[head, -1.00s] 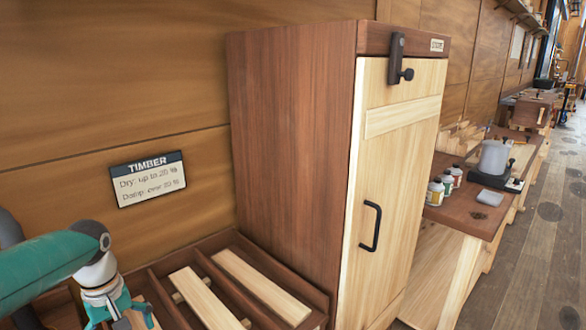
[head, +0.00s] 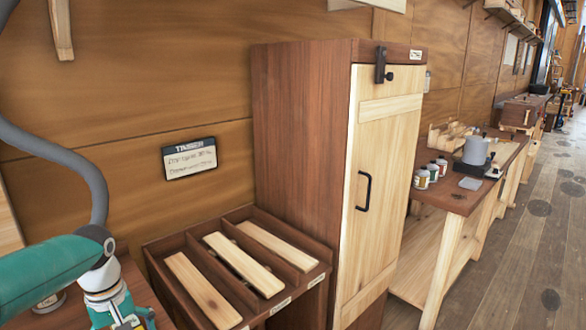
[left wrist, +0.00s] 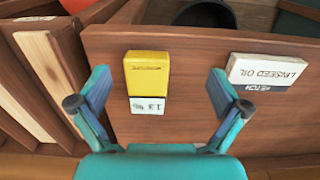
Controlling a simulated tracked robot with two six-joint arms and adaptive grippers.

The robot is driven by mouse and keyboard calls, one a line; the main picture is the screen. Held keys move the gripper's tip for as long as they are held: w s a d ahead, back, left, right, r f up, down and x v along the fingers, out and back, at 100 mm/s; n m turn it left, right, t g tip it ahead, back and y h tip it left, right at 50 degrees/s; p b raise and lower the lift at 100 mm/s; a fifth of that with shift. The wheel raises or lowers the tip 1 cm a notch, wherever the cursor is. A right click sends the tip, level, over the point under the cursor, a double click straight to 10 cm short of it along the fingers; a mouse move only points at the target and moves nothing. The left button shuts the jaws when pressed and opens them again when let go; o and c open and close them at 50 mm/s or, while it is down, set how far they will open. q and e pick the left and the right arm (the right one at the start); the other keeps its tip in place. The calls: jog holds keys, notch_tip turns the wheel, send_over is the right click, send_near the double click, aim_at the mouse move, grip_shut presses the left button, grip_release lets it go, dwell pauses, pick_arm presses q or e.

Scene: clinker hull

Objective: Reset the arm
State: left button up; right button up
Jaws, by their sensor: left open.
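My left arm comes in from the left in the head view, with the left gripper (head: 130,322) low at the bottom edge, partly cut off. In the left wrist view the left gripper (left wrist: 158,92) is open, its two teal fingers spread wide. Between and beyond the fingers lies a yellow moisture meter (left wrist: 147,72) with a small display, on a brown wooden surface (left wrist: 185,115). No object is held between the fingers. My right gripper is in neither view.
A divided timber rack (head: 318,268) holds several pale boards. A tall cabinet (head: 305,140) with a shut pale door stands beside it. A linseed oil label block (left wrist: 268,72) lies right of the meter. A workbench (head: 450,200) with jars stands farther right; floor is open beyond.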

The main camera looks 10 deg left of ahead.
pick_arm(q)
jog(key=s+d+f+m+h+p, duration=0.1)
jog(key=s+d+f+m, duration=0.1)
jog(key=s+d+f, duration=0.3)
jog(key=s+d+f+m+h+p, duration=0.1)
jog(key=s+d+f+m, duration=0.2)
jog(key=d+f, duration=0.9)
jog(key=s+d+f+m+h+p, duration=0.1)
jog(key=s+d+f+m+h, duration=0.1)
jog(key=s+d+f, duration=0.5)
jog(key=shift+s+d+f+m+t, duration=0.35)
jog(key=shift+d+f, duration=0.85)
jog(key=shift+f, duration=1.9)
jog(key=shift+w, duration=0.1)
